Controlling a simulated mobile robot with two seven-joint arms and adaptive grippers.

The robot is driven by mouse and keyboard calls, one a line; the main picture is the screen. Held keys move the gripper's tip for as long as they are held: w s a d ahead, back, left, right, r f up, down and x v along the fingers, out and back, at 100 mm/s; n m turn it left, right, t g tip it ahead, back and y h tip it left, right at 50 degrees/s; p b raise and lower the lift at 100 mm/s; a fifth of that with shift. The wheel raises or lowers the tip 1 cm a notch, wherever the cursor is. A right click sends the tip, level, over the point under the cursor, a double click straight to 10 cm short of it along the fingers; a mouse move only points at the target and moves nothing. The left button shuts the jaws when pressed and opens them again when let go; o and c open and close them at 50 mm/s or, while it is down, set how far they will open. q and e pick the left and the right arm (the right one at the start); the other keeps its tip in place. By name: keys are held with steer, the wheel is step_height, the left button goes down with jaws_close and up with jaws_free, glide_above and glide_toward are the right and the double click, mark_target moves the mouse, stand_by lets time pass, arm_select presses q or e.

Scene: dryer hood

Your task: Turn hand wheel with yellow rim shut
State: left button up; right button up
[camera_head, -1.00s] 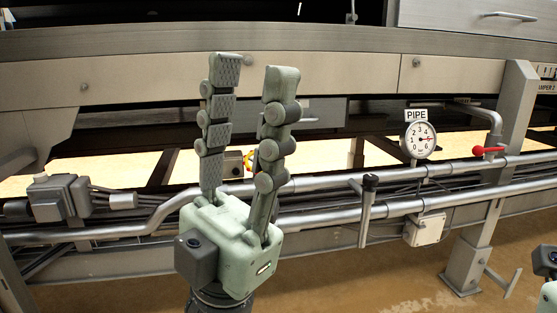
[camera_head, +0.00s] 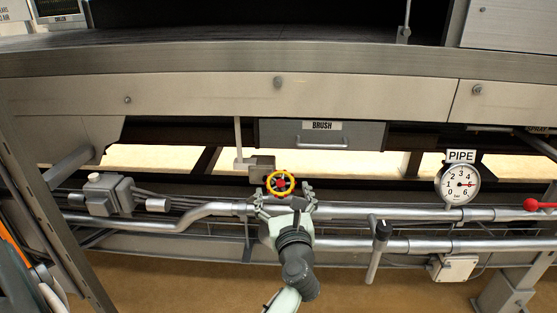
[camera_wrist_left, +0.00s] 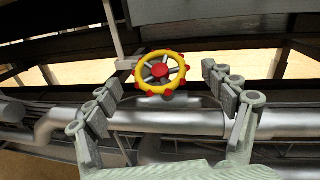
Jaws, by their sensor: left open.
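The hand wheel with the yellow rim (camera_head: 281,184) has a red hub and stands above the upper pipe in the head view. In the left wrist view the wheel (camera_wrist_left: 161,72) shows its yellow rim with several red knobs and grey spokes. My left gripper (camera_head: 283,192) is open and just short of the wheel. In the left wrist view its fingers (camera_wrist_left: 166,92) stand apart, one on each side of the wheel, and do not appear to touch it. The wheel's stem is mostly hidden. My right gripper is not in view.
Two metal pipes (camera_head: 350,212) run across behind the gripper. A gauge labelled PIPE (camera_head: 457,185), a black-topped lever (camera_head: 381,232) and a red handle (camera_head: 535,204) are to the right. A drawer labelled BRUSH (camera_head: 320,136) is above. A grey junction box (camera_head: 108,194) is left.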

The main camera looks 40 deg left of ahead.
mark_target(279, 176)
arm_select(q)
steer(key=x, duration=0.7)
steer(key=shift+a, duration=0.2)
steer(key=c, duration=1.2)
